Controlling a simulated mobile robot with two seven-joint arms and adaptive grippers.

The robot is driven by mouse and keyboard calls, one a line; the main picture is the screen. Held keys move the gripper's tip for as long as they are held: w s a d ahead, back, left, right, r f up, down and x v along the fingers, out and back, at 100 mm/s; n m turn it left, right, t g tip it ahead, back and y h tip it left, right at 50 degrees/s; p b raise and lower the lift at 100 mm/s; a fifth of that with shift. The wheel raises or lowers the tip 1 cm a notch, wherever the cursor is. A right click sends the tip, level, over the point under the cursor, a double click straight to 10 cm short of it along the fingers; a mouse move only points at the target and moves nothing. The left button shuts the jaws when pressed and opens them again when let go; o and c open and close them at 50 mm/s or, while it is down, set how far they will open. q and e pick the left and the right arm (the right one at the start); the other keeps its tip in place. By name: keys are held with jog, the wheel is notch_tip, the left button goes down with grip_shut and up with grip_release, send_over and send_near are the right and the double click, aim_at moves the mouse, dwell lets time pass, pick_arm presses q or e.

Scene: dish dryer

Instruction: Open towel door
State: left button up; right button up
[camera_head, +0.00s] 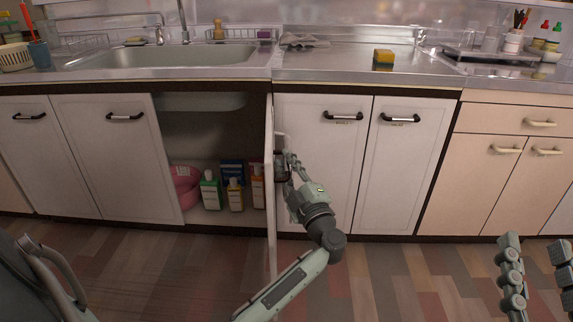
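One white cabinet door (270,200) below the sink stands swung out toward me and shows nearly edge-on. The cabinet behind it is open. My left gripper (282,165) is at the right side of this door, by its dark handle; the arm and the narrow angle hide whether the fingers close on the handle. My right gripper (537,270) is low at the right edge, its two fingers spread apart with nothing visible between them. I cannot tell from the picture which door is the towel door.
Bottles (235,194) and a pink basin (184,186) stand inside the open cabinet. Two closed white doors with black handles, one at the left (343,116) and one at the right (400,119), are right of it. A yellow sponge (383,57) lies on the counter.

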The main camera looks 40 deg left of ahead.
pick_arm(q)
jog(key=shift+c, duration=0.6)
grip_shut()
pick_arm(e)
jog(key=d+f+g+h+p, duration=0.25)
jog(key=d+f+g, duration=0.25)
jog(key=f, duration=0.4)
jog(key=d+f+g+h+p, duration=0.2)
jog(key=d+f+g+h, duration=0.25)
jog(key=f, duration=0.45)
pick_arm(q)
jog(key=s+a+m+t+h+p, duration=0.1)
jog(key=s+a+m+t+h, duration=0.1)
jog(key=s+a+t, duration=0.1)
jog(key=shift+s+a+h, duration=0.4)
jog(key=shift+s+a, duration=0.1)
jog(key=shift+a, duration=0.55)
pick_arm(e)
jog(key=s+d+f+m+g+h, duration=0.1)
jog(key=s+d+f+g, duration=0.3)
jog(key=s+d+f, duration=0.1)
jog(key=shift+s+d, duration=0.45)
jog(key=shift+s, duration=0.25)
